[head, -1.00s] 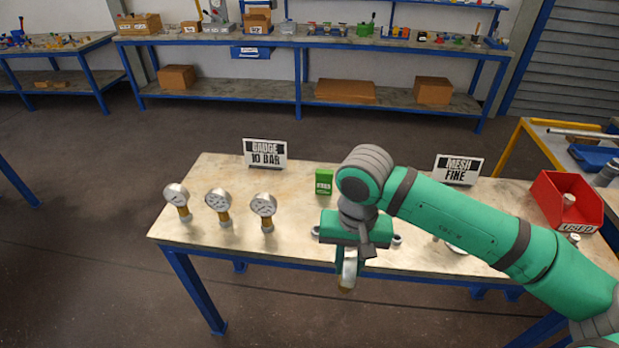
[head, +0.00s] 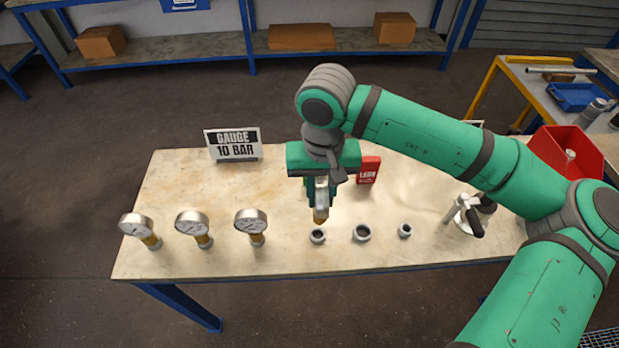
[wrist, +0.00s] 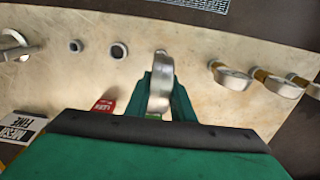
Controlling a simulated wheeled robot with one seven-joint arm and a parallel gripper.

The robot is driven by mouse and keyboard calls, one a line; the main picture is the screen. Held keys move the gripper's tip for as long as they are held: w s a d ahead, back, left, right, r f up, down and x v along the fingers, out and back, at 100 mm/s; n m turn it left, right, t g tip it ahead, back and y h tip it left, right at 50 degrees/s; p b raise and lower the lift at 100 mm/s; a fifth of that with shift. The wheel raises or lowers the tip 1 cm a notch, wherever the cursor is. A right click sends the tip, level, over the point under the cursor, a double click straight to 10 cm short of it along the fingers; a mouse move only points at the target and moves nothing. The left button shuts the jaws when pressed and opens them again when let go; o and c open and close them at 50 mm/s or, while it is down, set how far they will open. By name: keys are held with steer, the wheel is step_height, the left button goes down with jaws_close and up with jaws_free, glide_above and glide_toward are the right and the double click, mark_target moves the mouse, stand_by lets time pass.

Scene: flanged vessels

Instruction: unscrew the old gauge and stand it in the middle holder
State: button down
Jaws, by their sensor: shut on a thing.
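My gripper (head: 320,198) is shut on a gauge with a brass stem (head: 321,214), held stem down just behind and above the left ring holder. In the wrist view the gauge's silver case (wrist: 160,88) sits between the fingers. Three small grey ring holders stand in a row near the table's front edge: left (head: 317,237), middle (head: 362,233) and right (head: 405,230). The middle and right ones look empty. In the head view the gauge's dial is mostly hidden by my gripper.
Several gauges stand left of the holders, including the nearest (head: 251,224). A "GAUGE 10 BAR" sign (head: 233,145) and a red box (head: 369,170) stand behind. A fitting with a black handle (head: 466,214) is right of the holders. A red bin (head: 570,152) is farther right.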

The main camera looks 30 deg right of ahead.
steer(key=shift+w+a, duration=0.1)
steer(key=shift+w, duration=0.05)
steer(key=shift+a+f, duration=0.1)
steer(key=shift+f, duration=2.4)
steer(key=shift+f, duration=1.4)
steer(key=c, duration=1.4)
jaws_free()
steer(key=shift+c, duration=0.2)
steer(key=shift+r, duration=0.1)
